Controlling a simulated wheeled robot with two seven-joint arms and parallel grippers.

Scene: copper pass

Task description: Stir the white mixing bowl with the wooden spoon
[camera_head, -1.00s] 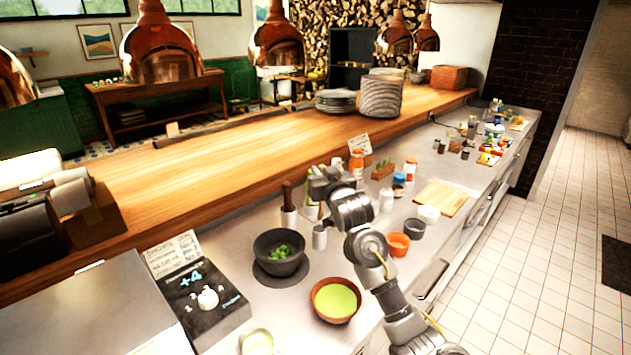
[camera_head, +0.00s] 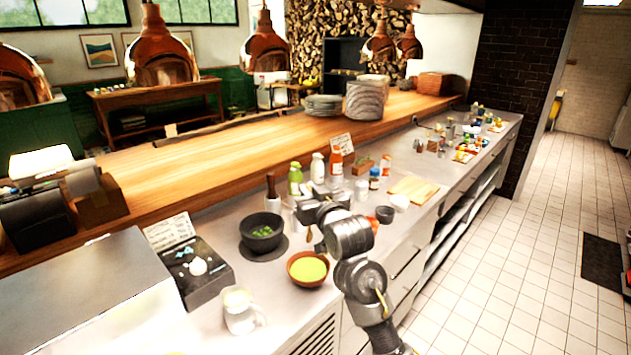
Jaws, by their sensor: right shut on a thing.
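My right gripper (camera_head: 318,238) is over the steel counter, just right of the dark mortar. It is shut on a thin brown piece that looks like the wooden spoon (camera_head: 309,234); my wrist hides most of it. A small white bowl (camera_head: 400,201) stands on the counter right of my arm, apart from the gripper. I cannot tell whether it is the mixing bowl. My left gripper is not in view.
A dark mortar (camera_head: 262,233) with green bits and a brown bowl of green liquid (camera_head: 308,269) stand close by. A glass jug (camera_head: 240,311), a scale (camera_head: 197,270), bottles (camera_head: 337,163) and a cutting board (camera_head: 413,188) are around.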

